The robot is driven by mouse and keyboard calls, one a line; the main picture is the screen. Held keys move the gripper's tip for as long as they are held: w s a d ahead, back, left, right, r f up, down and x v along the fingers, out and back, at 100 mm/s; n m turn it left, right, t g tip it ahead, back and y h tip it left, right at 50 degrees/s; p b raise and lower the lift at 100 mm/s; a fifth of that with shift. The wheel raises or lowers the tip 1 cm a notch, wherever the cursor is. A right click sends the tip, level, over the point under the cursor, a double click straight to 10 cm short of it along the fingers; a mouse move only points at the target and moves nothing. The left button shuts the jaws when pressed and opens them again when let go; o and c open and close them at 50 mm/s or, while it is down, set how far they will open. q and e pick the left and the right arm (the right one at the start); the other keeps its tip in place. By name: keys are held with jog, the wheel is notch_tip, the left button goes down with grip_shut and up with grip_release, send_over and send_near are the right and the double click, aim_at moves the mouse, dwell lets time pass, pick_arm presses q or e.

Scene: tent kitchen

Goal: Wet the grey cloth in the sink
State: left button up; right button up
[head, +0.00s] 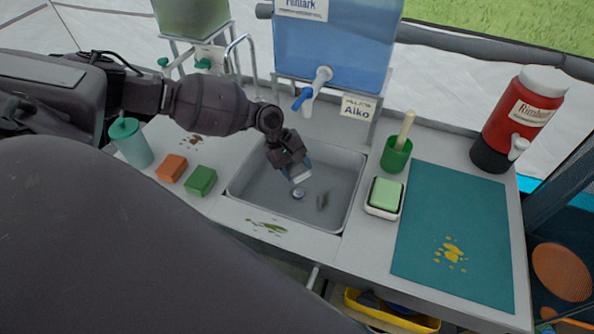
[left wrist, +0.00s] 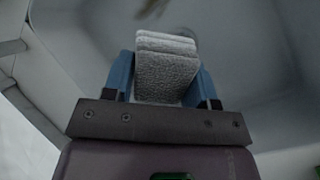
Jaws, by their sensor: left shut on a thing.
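The grey cloth (left wrist: 166,70) is folded and held between the blue fingers of my left gripper (left wrist: 165,85) in the left wrist view. In the head view, my left gripper (head: 296,172) is inside the sink (head: 258,190), above its floor, with the cloth (head: 299,174) showing pale at its tip. The sink is a grey basin with a round drain (head: 298,194) and a dark smear on its floor. A blue tank (head: 335,45) with a blue-handled tap (head: 308,96) stands behind the sink. No running water shows. My right gripper is not in view.
An orange sponge (head: 171,168), a green sponge (head: 201,181) and a teal cup (head: 131,143) stand left of the sink. A green soap bar (head: 385,194) in a dish and a green pot (head: 396,156) stand right. A teal mat (head: 454,215) has yellow spots.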

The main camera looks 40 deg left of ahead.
aim_at(301, 164)
pick_arm(q)
notch_tip(301, 164, up, 3)
jog(key=shift+f+p, duration=0.1)
jog(key=shift+p, duration=1.05)
jog(key=shift+r+p, duration=0.55)
jog(key=shift+r, duration=0.3)
jog(key=shift+r+p, duration=0.3)
jog(key=shift+p, duration=0.3)
jog(key=shift+r+p, duration=0.5)
jog(key=shift+p, duration=0.1)
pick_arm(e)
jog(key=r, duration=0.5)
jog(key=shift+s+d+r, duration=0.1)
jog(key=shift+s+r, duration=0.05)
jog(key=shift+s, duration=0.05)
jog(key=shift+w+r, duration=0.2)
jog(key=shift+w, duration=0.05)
